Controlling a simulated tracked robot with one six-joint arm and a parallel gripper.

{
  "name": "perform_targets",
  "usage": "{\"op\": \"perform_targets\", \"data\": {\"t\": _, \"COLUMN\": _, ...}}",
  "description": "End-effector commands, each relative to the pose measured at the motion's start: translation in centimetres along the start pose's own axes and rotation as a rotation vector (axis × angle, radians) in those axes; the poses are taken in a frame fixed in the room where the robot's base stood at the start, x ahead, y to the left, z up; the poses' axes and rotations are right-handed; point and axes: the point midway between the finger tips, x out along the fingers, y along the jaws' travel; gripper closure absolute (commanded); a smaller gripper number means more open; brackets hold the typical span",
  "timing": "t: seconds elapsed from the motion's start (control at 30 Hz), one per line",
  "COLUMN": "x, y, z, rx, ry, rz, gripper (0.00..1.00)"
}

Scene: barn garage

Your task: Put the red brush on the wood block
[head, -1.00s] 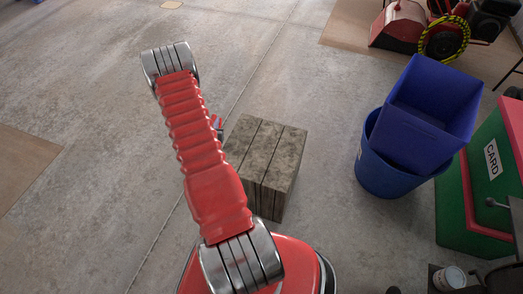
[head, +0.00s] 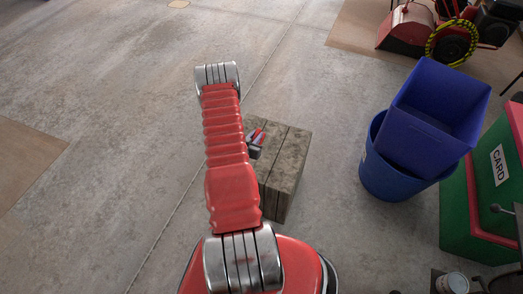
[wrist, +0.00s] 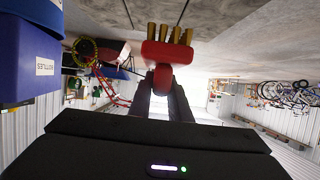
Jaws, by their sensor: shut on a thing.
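The red brush (wrist: 168,52) has brass-coloured bristle tufts and is held in my gripper (wrist: 163,88), whose dark fingers are shut on its handle in the wrist view. The bristles point toward the floor, which lies at the top of that view. The wood block (head: 288,162) is a weathered box-like block with dark grooves, standing on the floor right of my arm in the head view. In the head view, my gripper and a bit of red show over the block's left part. My arm hides much of them. I cannot tell their height above the block.
A blue bin (head: 390,178) with a blue box (head: 432,105) in it stands right of the block. A green and red card bin (head: 484,190) is at the far right. Red machinery (head: 408,30) stands at the back right. The floor left of my arm is clear.

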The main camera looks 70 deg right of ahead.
Motion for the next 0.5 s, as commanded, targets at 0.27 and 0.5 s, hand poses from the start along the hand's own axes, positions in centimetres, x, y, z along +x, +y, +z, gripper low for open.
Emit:
{"op": "perform_targets", "data": {"t": 0.27, "x": 1.4, "y": 0.0, "z": 3.3, "rx": 0.000, "ry": 0.000, "rz": 0.000, "gripper": 1.00}}
{"op": "perform_targets", "data": {"t": 0.5, "x": 2.0, "y": 0.0, "z": 4.8, "rx": 0.000, "ry": 0.001, "rz": 0.000, "gripper": 1.00}}
